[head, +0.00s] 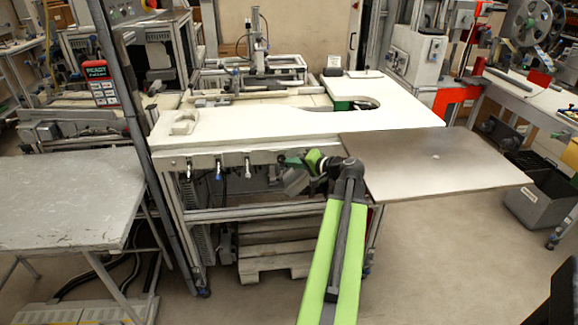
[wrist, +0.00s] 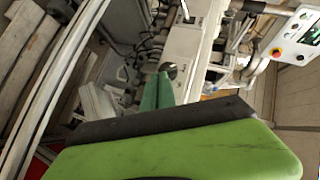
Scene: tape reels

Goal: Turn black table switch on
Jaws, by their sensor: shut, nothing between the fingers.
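Small lever switches hang along the front edge of the white table (head: 290,122) in the head view. My gripper (head: 284,160) is below the table's front edge, to the right of these switches. In the wrist view its green fingers (wrist: 158,84) are together and empty, pointing at the table front near a dark round spot (wrist: 169,69).
A grey side panel (head: 435,170) extends right of the table. A dark vertical post (head: 125,110) stands at the table's left, beside a separate grey table (head: 65,195). A wooden pallet (head: 275,258) lies under the table. Floor is clear at the front right.

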